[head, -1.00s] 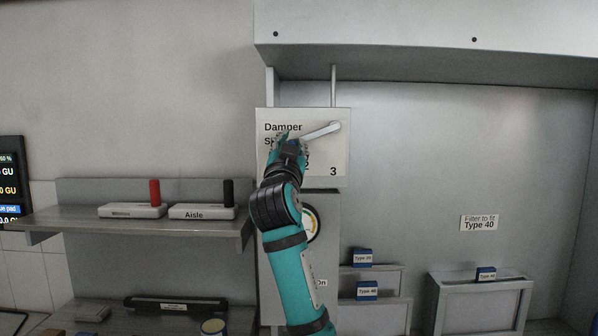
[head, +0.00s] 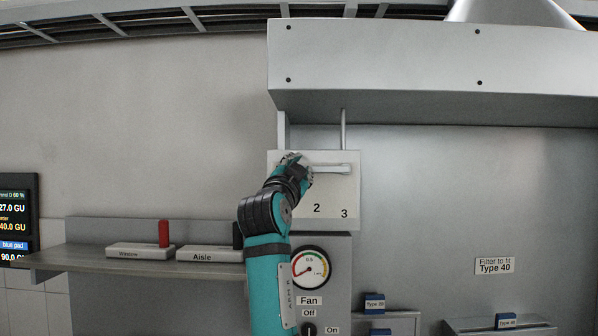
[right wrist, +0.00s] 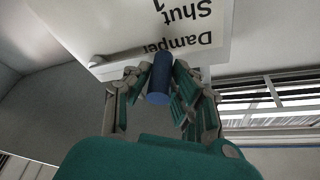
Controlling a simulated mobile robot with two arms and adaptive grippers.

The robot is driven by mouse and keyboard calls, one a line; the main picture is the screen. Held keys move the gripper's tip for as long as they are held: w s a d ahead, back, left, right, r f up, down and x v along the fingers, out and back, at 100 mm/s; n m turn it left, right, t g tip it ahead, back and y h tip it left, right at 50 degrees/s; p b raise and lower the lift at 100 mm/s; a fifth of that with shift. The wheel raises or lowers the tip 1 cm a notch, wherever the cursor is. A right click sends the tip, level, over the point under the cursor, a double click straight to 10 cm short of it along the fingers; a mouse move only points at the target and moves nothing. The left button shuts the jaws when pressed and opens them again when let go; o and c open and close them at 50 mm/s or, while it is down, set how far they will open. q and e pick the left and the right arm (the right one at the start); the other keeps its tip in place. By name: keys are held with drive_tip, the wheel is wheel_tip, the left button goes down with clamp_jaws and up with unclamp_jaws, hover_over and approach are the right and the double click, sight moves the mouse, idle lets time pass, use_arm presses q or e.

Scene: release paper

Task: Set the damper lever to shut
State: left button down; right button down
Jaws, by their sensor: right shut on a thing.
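The damper panel (head: 335,196) is a pale plate on the wall with the numbers 2 and 3 showing. Its grey damper lever (head: 331,169) lies about level, from the right side of the panel leftward to my right gripper (head: 297,164). In the right wrist view my right gripper (right wrist: 160,82) is shut on the lever's blue handle (right wrist: 159,80). That view shows the words Damper, Shut and 1 upside down on the panel (right wrist: 190,25). In the head view the gripper hides these words and the handle. My left gripper is not in view.
A metal hood (head: 430,75) juts out above the panel. Below are a round gauge (head: 311,268) and a fan switch (head: 309,329). A shelf (head: 75,257) at left holds the Window switch (head: 140,250) and Aisle switch (head: 208,254).

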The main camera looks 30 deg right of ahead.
drive_tip(key=shift+s+r, duration=0.1)
drive_tip(key=shift+r, duration=0.15)
drive_tip(key=c, duration=1.2)
unclamp_jaws()
drive_tip(key=shift+f, duration=0.1)
drive_tip(key=shift+o, duration=0.2)
drive_tip(key=shift+f, duration=0.1)
drive_tip(key=v, duration=1.2)
drive_tip(key=shift+f, duration=0.1)
